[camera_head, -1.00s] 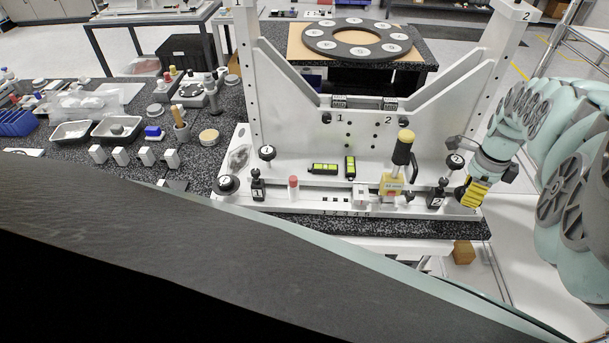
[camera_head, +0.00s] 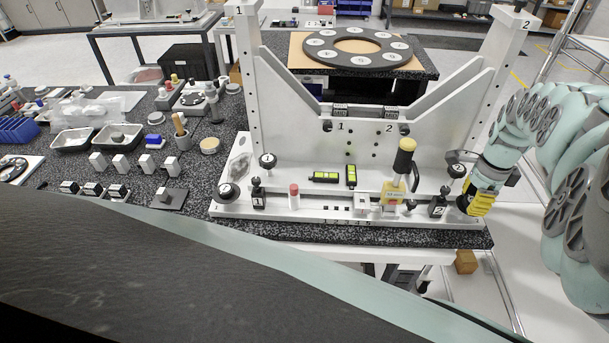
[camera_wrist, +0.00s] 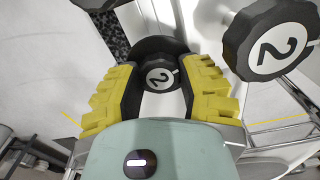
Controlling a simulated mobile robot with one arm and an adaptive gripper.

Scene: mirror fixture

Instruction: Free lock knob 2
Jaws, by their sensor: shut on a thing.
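My gripper (camera_head: 468,207), with yellow fingers, is at the right end of the white mirror fixture (camera_head: 300,208), low beside its right upright. In the wrist view, its fingers (camera_wrist: 160,80) are closed around a round black knob (camera_wrist: 160,77) with a white face marked 2. A second black knob marked 2 (camera_wrist: 278,48) stands closer to the wrist camera at upper right, outside the fingers. It shows in the head view as the knob (camera_head: 457,170) just above my gripper. The gripped knob is hidden by the fingers in the head view.
A black clamp block marked 2 (camera_head: 438,203) stands just left of my gripper. A yellow tool with a black-and-yellow handle (camera_head: 401,170) is further left. Two green-and-black levels (camera_head: 325,177) lie on the fixture. The dark speckled bench on the left holds trays and small parts.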

